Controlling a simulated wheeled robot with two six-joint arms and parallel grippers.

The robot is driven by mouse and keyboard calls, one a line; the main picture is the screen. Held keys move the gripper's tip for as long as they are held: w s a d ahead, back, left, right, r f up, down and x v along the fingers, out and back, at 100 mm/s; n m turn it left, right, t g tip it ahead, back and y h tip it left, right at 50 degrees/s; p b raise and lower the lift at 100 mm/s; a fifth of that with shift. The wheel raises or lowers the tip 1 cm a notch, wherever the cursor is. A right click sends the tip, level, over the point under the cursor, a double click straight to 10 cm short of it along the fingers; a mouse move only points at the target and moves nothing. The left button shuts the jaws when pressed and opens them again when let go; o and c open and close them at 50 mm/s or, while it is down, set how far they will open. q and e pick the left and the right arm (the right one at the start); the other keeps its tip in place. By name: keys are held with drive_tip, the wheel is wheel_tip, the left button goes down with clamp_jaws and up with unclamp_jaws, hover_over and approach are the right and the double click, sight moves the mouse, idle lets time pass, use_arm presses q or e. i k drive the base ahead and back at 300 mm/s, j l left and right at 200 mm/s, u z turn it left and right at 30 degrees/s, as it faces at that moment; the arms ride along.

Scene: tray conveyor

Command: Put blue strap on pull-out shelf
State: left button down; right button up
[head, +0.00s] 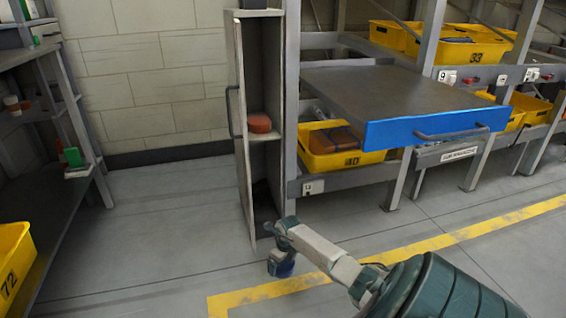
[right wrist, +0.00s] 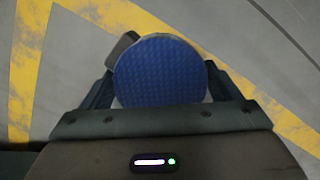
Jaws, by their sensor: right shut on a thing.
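The blue strap (right wrist: 160,70), a round coil with a textured face, sits between the fingers of my right gripper (right wrist: 162,88) in the right wrist view. In the head view my right gripper (head: 282,254) points down over the floor, shut on the blue strap (head: 282,268), which shows only in part beneath it. The pull-out shelf (head: 385,88) stands out from the rack at the upper right, with a bare grey top and a blue front with a handle. The gripper is in front of it, lower and to the left. My left gripper is not in view.
A narrow open cabinet (head: 239,130) holding an orange-red round thing (head: 259,123) stands left of the shelf. Yellow bins (head: 346,161) sit in the rack below and right. Another rack (head: 45,205) with a yellow bin (head: 14,262) lines the left. The floor between is clear.

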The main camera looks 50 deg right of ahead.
sight(390, 100)
drive_tip(key=j+z, duration=0.15)
drive_tip(key=z, duration=0.2)
drive_tip(key=j+z, duration=0.2)
drive_tip(key=z, duration=0.15)
